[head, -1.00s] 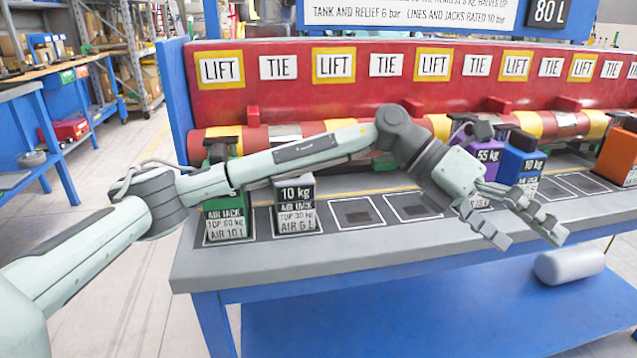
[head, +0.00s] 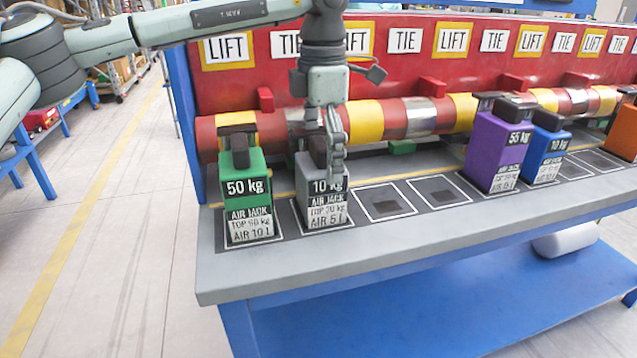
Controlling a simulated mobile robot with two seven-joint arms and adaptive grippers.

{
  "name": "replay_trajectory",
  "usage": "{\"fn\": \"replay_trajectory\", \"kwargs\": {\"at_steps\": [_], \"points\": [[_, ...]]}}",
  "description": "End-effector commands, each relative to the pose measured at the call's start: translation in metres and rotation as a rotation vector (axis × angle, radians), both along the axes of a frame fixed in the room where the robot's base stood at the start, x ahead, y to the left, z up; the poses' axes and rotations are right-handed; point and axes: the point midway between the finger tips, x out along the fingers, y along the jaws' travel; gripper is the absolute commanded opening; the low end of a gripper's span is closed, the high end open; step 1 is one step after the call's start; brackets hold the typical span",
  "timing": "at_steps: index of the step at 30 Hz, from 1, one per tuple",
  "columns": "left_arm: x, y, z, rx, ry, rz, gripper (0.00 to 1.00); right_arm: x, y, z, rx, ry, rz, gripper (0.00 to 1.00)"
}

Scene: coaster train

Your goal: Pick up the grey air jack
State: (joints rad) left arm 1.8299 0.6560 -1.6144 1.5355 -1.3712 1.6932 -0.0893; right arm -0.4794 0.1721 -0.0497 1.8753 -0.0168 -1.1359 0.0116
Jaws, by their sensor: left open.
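The grey air jack (head: 325,214) stands upright on a marked pad on the grey bench top, second from the left. Its labels read 10 kg and AIR JACK. My left gripper (head: 334,160) points down at its top from above, open. One finger shows in front of the jack's upper right side and covers part of the 10 kg label. The other finger is hidden, so I cannot tell whether the fingers touch the jack. My right gripper is not in view.
A green 50 kg jack (head: 245,195) stands close on the left. Empty pads (head: 385,203) lie to the right, then purple (head: 495,150) and blue (head: 545,155) jacks and an orange one (head: 624,132). A banded horizontal bar (head: 365,121) runs behind, before the red wall.

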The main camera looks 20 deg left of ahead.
Motion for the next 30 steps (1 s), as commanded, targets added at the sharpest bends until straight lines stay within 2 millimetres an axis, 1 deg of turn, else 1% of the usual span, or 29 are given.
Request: {"fn": "replay_trajectory", "kwargs": {"at_steps": [2, 4, 6, 9, 17, 30], "points": [[-0.001, 0.002, -0.011, 0.001, 0.003, 0.001, 1.00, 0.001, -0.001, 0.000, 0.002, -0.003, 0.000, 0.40], [-0.001, 0.003, -0.023, 0.001, 0.004, 0.001, 1.00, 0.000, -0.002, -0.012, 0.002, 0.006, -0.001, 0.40], [-0.001, 0.003, -0.033, 0.000, 0.004, 0.000, 1.00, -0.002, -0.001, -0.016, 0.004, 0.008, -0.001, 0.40], [-0.001, 0.002, -0.042, -0.001, 0.002, 0.000, 1.00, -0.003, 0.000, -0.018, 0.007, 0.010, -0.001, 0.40], [0.000, 0.002, -0.045, -0.002, 0.000, 0.000, 1.00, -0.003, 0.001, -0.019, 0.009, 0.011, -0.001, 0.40], [0.000, 0.002, -0.045, -0.002, 0.000, 0.000, 0.45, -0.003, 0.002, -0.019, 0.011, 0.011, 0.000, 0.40]]}}
